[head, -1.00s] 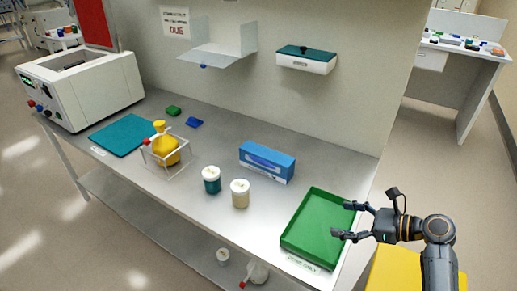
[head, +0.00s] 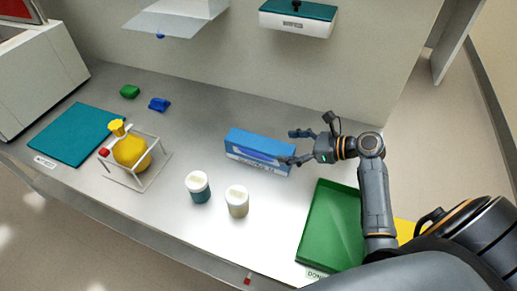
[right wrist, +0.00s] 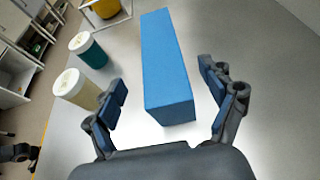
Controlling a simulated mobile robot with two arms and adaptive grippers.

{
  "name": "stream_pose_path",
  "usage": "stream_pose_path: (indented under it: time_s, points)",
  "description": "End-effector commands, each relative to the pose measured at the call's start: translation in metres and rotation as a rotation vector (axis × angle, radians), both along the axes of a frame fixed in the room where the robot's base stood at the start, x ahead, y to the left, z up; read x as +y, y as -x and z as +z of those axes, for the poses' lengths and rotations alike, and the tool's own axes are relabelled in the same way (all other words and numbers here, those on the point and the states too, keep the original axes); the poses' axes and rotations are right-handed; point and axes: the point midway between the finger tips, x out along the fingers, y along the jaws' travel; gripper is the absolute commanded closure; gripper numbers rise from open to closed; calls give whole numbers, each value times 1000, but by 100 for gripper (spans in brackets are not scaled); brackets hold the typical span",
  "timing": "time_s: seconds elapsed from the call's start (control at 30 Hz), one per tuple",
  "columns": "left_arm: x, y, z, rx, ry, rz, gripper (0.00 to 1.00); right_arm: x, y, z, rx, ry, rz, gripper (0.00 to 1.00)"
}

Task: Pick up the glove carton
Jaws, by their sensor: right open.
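The glove carton (head: 243,144) is a long blue box with a white label strip, lying on the grey bench in the middle of the head view. In the right wrist view the carton (right wrist: 167,65) points away from me, its near end between the two fingers. My right gripper (head: 291,147) is open at the carton's right end. In the right wrist view its fingers (right wrist: 163,97) stand apart on either side of that end, with gaps on both sides. I cannot tell whether they are level with the carton.
Two lidded jars, one teal (head: 198,187) and one cream (head: 237,201), stand in front of the carton. A green tray (head: 335,222) lies at the right. A yellow flask (head: 130,151) sits in a clear frame at left. The bench behind the carton is clear.

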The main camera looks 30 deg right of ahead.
Motion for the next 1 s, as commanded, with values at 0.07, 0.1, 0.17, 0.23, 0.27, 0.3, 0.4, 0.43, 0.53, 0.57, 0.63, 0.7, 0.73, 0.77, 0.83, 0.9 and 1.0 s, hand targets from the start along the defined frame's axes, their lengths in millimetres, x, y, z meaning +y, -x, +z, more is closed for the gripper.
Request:
stream_pose_path:
  time_s: [0.07, 0.1, 0.17, 0.23, 0.27, 0.3, 0.4, 0.43, 0.53, 0.57, 0.63, 0.7, 0.73, 0.77, 0.83, 0.9, 1.0]
  points:
    - [0, 4, 0, 5, 0, -1, 100, 8, -10, -4, -2, -4, 0, 17]
    - [0, 3, 0, 4, 0, -1, 100, 11, -13, -7, 0, -3, -1, 17]
    - [0, 1, 0, 0, 0, -1, 100, 14, -17, -9, 0, -2, 1, 17]
    - [-1, -7, 0, -10, 1, -1, 100, 17, -20, -10, -1, -1, 1, 17]
    - [-1, -11, 1, -16, 1, -1, 100, 18, -21, -10, -1, -1, 1, 17]
    - [-1, -17, 2, -25, 2, -1, 100, 20, -23, -11, -1, -1, 1, 17]
    - [-3, -30, 5, -46, 6, -1, 100, 28, -32, -14, -1, -3, 1, 17]
    - [-3, -32, 6, -49, 5, -1, 100, 31, -36, -15, -1, -3, 1, 17]
    - [-3, -31, 6, -49, 5, -1, 100, 41, -47, -21, -1, -4, 0, 17]
    - [-3, -31, 6, -47, 6, -2, 100, 43, -49, -23, 0, -3, -1, 17]
    - [-3, -28, 6, -43, 5, -2, 100, 47, -54, -26, 0, 0, 0, 17]
    - [-2, -24, 5, -37, 5, -1, 100, 49, -56, -28, 1, -1, 0, 17]
    - [-2, -22, 5, -35, 4, -1, 100, 49, -57, -28, 1, 0, 0, 17]
    - [-2, -21, 5, -33, 4, -1, 100, 49, -57, -28, 1, 0, 0, 17]
    - [-2, -18, 5, -28, 4, -1, 100, 49, -57, -28, 1, 0, -1, 17]
    - [-2, -16, 5, -25, 3, -1, 100, 49, -57, -28, 1, 1, -1, 17]
    - [-2, -15, 5, -24, 3, -1, 100, 49, -57, -28, 1, 1, -1, 33]
